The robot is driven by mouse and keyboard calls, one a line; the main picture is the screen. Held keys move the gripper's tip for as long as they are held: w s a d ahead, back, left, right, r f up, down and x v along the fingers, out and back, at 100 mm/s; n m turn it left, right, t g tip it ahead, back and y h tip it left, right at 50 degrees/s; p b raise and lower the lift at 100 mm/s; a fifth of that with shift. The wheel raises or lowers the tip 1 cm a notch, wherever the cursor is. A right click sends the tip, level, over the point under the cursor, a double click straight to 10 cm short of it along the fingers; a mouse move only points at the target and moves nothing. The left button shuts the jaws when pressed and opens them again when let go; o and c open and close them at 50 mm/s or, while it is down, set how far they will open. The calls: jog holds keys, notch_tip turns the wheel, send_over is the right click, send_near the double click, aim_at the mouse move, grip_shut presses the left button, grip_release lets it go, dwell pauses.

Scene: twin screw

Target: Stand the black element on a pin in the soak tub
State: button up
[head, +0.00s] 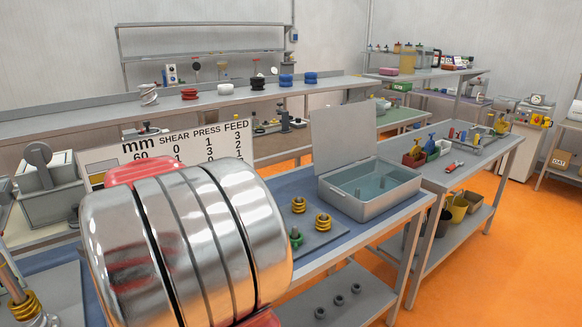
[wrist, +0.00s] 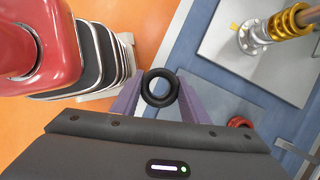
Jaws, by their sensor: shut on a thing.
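In the wrist view, my gripper (wrist: 159,90) is shut on a small black ring-shaped element (wrist: 159,72). I look into the open bore of the element. It is held above the floor and the edge of the blue bench top. In the head view, the soak tub (head: 368,207) is a grey box with its lid raised at the back. It holds bluish liquid, and short pins (head: 386,190) stand in it. My gripper and the held element are hidden in the head view behind my shiny arm link. The tub is not seen in the wrist view.
Gold elements (head: 323,220) stand on a grey plate beside the tub. In the wrist view, a gold element (wrist: 290,22) sits on a metal shaft and a red ring (wrist: 240,122) lies nearby. A sign board (head: 165,148) stands left. Bottles and small bins (head: 432,150) are right of the tub.

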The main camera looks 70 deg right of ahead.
jog(key=w+a+f+n+g+h, duration=0.1)
jog(key=w+a+n+g, duration=0.1)
jog(key=w+a+n, duration=0.3)
jog(key=w+a+f+n+g+h, duration=0.1)
jog(key=w+a+f+n+g, duration=0.1)
jog(key=w+a+n, duration=0.3)
jog(key=w+a+f+n+g+h, duration=0.1)
jog(key=w+a+f+n+h, duration=0.1)
jog(key=w+a+n, duration=0.4)
jog(key=shift+a+f+n+g, duration=0.1)
jog(key=shift+a+n+g, duration=0.1)
jog(key=shift+n, duration=1.2)
jog(key=shift+a+f+n+g, duration=0.1)
jog(key=shift+a+n+g, duration=0.1)
jog(key=shift+n, duration=1.2)
